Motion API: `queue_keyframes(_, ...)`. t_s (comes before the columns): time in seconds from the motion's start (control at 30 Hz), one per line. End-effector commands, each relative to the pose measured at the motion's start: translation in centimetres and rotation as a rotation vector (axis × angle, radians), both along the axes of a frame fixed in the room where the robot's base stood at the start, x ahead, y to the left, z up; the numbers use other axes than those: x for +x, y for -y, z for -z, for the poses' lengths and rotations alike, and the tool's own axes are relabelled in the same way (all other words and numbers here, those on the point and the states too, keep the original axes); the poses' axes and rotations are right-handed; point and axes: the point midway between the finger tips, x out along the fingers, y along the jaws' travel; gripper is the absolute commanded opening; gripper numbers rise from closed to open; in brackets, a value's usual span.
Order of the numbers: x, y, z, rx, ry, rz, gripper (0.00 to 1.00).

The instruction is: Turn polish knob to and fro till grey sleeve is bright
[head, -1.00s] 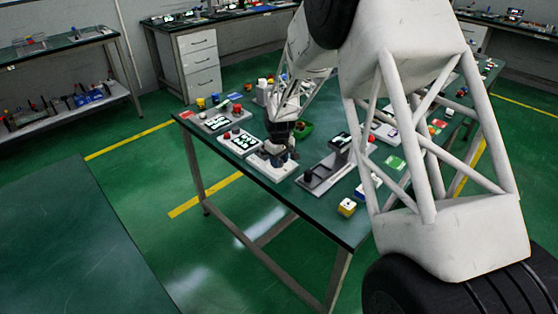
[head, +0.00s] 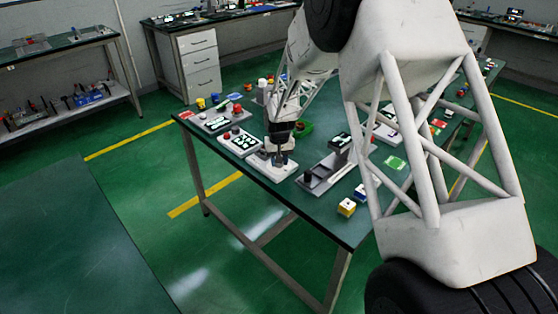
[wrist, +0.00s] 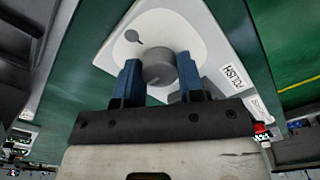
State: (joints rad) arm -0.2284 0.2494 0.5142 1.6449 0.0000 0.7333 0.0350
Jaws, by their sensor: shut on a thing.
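The polish knob (wrist: 157,62) is a round grey knob on a white panel (wrist: 112,58) in the wrist view. A label (wrist: 234,77) on the panel reads POLISH. My gripper (wrist: 159,72) has its two blue fingers on either side of the knob, shut on it. In the head view my gripper (head: 280,160) points down onto the white panel (head: 263,167), hiding most of the knob. A small dark grey round mark or part (wrist: 132,36) shows on the panel's pale area. I cannot make out the grey sleeve for certain or judge its brightness.
A yellow-and-white block (head: 347,207) sits near the table's front edge.

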Motion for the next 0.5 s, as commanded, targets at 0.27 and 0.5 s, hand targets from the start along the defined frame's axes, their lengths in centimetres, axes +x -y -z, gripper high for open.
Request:
queue_keyframes(0.27,-0.02,0.00,0.02,0.000,0.000,-0.001,0.37)
queue_keyframes(0.5,-0.01,0.00,0.01,0.000,0.000,-0.001,0.61)
